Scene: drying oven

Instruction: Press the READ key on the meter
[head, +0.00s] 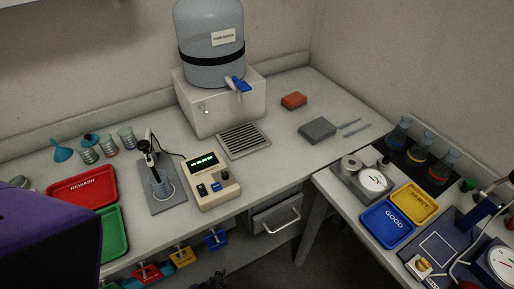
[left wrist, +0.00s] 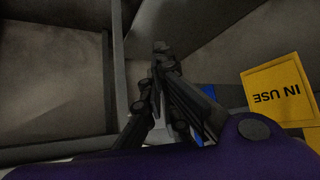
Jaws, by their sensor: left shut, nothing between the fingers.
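The meter (head: 213,184) is a beige box with a lit green display, standing on the bench in the middle of the head view. Its sloped face has a dark key, a blue key and a dark round knob; their labels are too small to read. A probe on a stand (head: 152,158) beside it dips into a beaker. My left gripper (left wrist: 161,48) shows in the left wrist view, its fingers shut and empty. The meter is not seen there. In the head view only my purple left arm shows, at the left edge. My right gripper is not in view.
A red REWASH tray (head: 82,187) and a green tray (head: 114,238) lie left of the meter. A water dispenser (head: 208,105) stands behind it. A yellow IN USE sign (left wrist: 279,92) shows in the left wrist view.

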